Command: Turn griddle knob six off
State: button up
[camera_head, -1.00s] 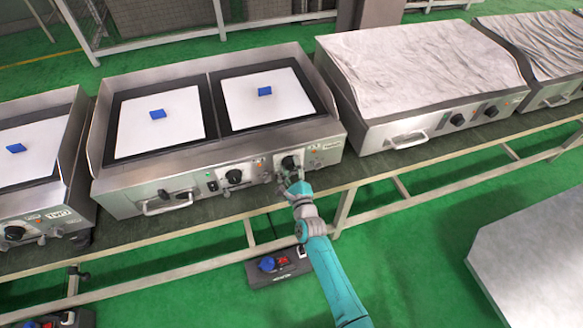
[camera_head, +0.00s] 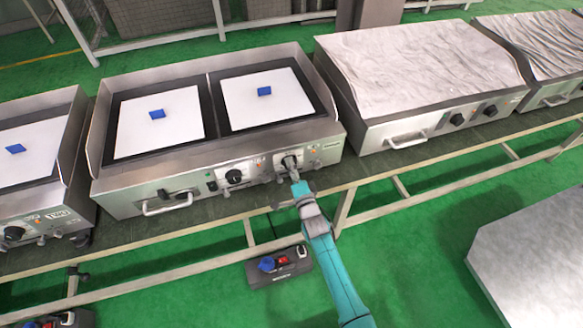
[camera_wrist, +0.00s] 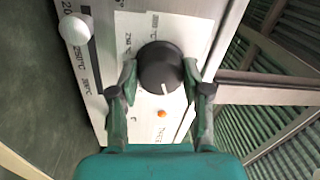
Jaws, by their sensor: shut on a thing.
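The griddle (camera_head: 118,197) in the middle has a steel front with several controls. A round black knob (camera_head: 289,161) sits near the right end of that front. In the wrist view, the knob (camera_wrist: 160,66) has a white line on its edge that faces my gripper. My gripper (camera_wrist: 160,80) has one finger on each side of the knob and is shut on it. In the head view, my gripper (camera_head: 293,172) reaches the knob from the front and partly covers it.
Another black knob (camera_head: 234,176) and a handle (camera_head: 167,205) are to the left on the same front. An orange lamp (camera_wrist: 161,113) is beside the gripped knob. A covered unit (camera_head: 420,70) stands to the right.

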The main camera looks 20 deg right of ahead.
jog(key=n, duration=0.7)
jog(key=n+y, duration=0.1)
jog(key=n, duration=0.6)
jog(key=shift+d+g, duration=0.1)
jog(key=shift+g, duration=0.3)
jog(key=shift+n, duration=0.4)
jog(key=o, duration=1.2)
jog(key=shift+c, duration=0.2)
jog(key=s+d, duration=0.1)
jog(key=s, duration=1.1)
jog(key=shift+f, duration=0.1)
